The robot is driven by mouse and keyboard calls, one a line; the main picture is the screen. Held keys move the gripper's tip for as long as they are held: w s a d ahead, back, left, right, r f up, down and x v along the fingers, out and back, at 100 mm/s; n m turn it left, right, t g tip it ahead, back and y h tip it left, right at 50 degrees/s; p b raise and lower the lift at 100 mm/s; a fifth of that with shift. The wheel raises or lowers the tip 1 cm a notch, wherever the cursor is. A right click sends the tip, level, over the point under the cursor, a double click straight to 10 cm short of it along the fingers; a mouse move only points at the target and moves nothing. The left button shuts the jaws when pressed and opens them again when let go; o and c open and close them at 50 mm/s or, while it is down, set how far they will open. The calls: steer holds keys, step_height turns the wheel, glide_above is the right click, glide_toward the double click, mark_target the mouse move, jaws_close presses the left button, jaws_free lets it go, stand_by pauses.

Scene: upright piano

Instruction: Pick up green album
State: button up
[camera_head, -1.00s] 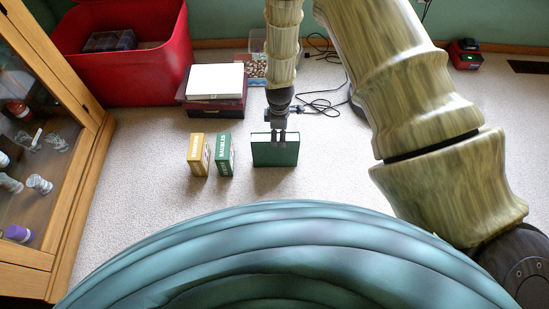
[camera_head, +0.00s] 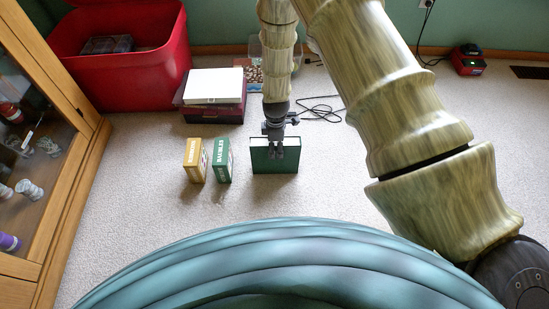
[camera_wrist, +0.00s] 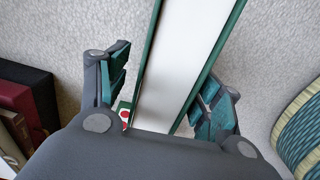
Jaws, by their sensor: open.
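The green album (camera_head: 289,165) stands upright on the carpet, with green covers. In the wrist view, the album (camera_wrist: 180,55) shows its pale page edge between two green covers. My gripper (camera_head: 275,150) points down over the album's top edge. In the wrist view, my gripper (camera_wrist: 168,82) is open, with one finger on either side of the album. Gaps show between the fingers and the covers, so they look apart from it. The album's lower part is hidden in the wrist view by the gripper's body.
A green box (camera_head: 222,161) and a yellow box (camera_head: 195,160) stand on the carpet just left of the album. Behind are a dark red box (camera_head: 213,114) with a white item on top, a red bin (camera_head: 70,71) and cables (camera_head: 318,112). A glass cabinet (camera_head: 75,170) is at left.

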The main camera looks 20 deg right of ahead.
step_height(320, 180, down, 4)
steer(key=shift+f+b, duration=0.15)
steer(key=shift+b, duration=0.9)
jaws_close()
